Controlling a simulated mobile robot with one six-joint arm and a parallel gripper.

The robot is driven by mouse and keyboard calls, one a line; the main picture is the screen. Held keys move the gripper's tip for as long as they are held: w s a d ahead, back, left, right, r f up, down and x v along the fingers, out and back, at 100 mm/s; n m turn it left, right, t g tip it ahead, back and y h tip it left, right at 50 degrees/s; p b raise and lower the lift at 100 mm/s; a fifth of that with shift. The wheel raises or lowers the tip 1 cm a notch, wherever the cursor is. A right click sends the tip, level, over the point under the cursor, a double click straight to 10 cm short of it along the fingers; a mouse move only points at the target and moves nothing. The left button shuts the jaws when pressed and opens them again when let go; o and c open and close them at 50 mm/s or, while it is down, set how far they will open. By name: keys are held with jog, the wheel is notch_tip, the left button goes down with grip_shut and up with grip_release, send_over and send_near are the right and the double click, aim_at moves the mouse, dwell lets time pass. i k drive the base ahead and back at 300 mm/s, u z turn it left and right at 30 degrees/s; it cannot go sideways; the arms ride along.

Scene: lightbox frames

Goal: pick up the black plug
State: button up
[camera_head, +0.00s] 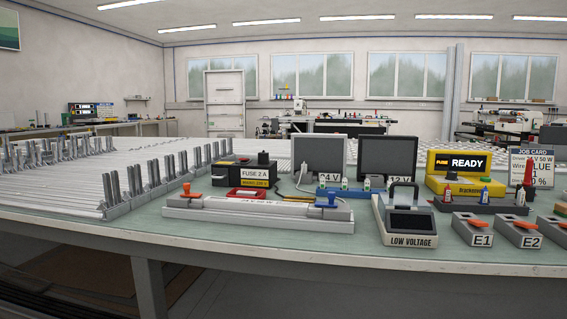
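I cannot clearly pick out a black plug. A small dark shape (264,158) shows behind the black and yellow FUSE 2 A box (240,178), too small to identify. My gripper is not in view.
The green-topped bench (300,244) carries a long white fixture (258,213) with orange and blue handles, a LOW VOLTAGE unit (411,221), a yellow READY box (458,172), a blue connector strip (345,191) and E1 (480,231) and E2 (518,231) blocks. Grey upright racks crowd the left. The front strip is clear.

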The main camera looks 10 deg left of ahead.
aim_at(263, 157)
jog(key=u, duration=2)
jog(key=k, duration=0.75)
jog(key=z, duration=1)
jog(key=i, duration=1)
